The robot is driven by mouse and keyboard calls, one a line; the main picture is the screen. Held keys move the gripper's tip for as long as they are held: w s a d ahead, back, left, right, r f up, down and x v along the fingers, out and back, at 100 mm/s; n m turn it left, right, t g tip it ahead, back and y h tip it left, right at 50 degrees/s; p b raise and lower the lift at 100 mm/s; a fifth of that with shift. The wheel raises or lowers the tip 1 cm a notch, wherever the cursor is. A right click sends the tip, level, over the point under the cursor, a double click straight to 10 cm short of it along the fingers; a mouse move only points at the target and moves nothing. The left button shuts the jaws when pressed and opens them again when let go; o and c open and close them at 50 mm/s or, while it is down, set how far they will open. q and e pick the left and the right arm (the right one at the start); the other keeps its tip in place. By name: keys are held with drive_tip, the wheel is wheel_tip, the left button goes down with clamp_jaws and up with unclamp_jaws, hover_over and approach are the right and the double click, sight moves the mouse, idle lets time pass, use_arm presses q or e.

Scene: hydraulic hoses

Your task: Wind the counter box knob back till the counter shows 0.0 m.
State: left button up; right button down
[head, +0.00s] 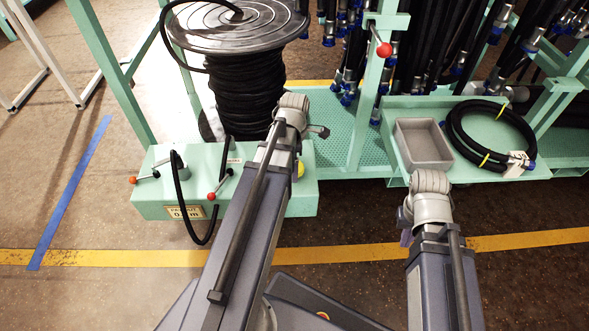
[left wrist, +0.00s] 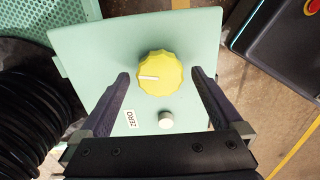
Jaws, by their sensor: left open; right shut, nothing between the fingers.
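The mint-green counter box (head: 245,196) stands at the left, in front of the hose reel. Its counter (head: 187,211) is partly hidden by a black hose; I read a 0 and an m, but not the digit between. The yellow knob (left wrist: 160,73) has a scalloped rim and a white pointer toward picture left; only its edge (head: 301,170) shows in the head view. My left gripper (left wrist: 160,76) is open, one finger on each side of the knob, with gaps visible. My right gripper (head: 405,236) is shut and empty, mostly hidden by its wrist.
A silver button (left wrist: 166,120) and a ZERO label (left wrist: 131,119) are beside the knob. Red-tipped levers (head: 212,196) rise from the box. The reel (head: 250,85) stands behind. A grey tray (head: 423,145) and coiled hose (head: 490,135) lie on the right shelf.

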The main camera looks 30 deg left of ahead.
use_arm(q)
drive_tip(key=shift+f, duration=0.1)
drive_tip(key=c, duration=1.3)
